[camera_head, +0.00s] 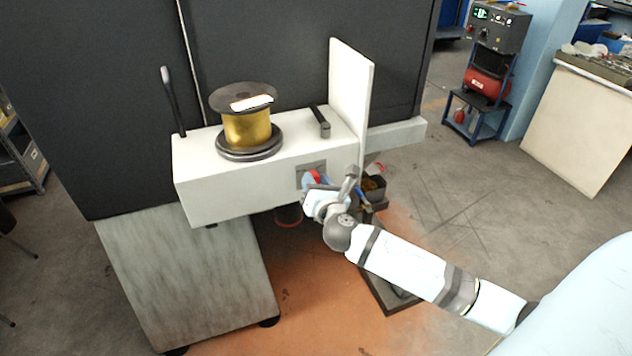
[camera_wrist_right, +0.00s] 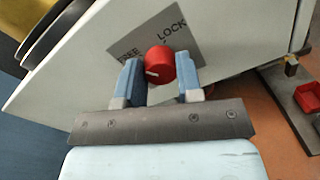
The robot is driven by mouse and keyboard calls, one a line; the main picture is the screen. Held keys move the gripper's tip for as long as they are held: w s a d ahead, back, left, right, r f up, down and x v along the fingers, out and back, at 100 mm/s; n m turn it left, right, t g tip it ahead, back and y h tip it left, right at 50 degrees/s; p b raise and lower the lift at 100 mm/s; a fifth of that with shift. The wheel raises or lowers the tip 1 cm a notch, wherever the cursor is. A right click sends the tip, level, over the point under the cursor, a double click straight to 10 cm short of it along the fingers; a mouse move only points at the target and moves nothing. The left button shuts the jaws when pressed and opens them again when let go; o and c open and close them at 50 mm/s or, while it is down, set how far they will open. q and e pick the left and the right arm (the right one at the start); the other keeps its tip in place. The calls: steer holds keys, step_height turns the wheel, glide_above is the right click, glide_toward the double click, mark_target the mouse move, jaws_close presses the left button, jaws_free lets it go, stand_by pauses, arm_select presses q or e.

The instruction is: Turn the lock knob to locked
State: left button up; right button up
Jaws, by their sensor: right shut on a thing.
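The red lock knob (camera_wrist_right: 160,64) sits on a grey plate (camera_wrist_right: 188,46) marked FREE and LOCK, on the front of a white housing. A pale mark shows on the knob's lower left side, nearer the word FREE than LOCK. My right gripper (camera_wrist_right: 158,80) has its blue fingers on either side of the knob and is shut on it. In the head view the knob (camera_head: 314,177) shows partly behind my right gripper (camera_head: 317,186). The plate's lower right part is hidden by the gripper there. My left gripper is not in view.
The white housing (camera_head: 210,190) carries a gold wire spool (camera_head: 247,128), a dark lever (camera_head: 170,95) and an upright white panel (camera_head: 352,90). A dark bin (camera_head: 374,188) stands close right of the gripper. Open floor (camera_head: 450,200) lies further right.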

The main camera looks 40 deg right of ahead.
steer(key=m+p, duration=0.1)
steer(key=m, duration=1.4)
steer(key=shift+d+y, duration=0.15)
steer(key=shift+y, duration=0.25)
steer(key=shift+m, duration=0.3)
steer(key=o, duration=0.9)
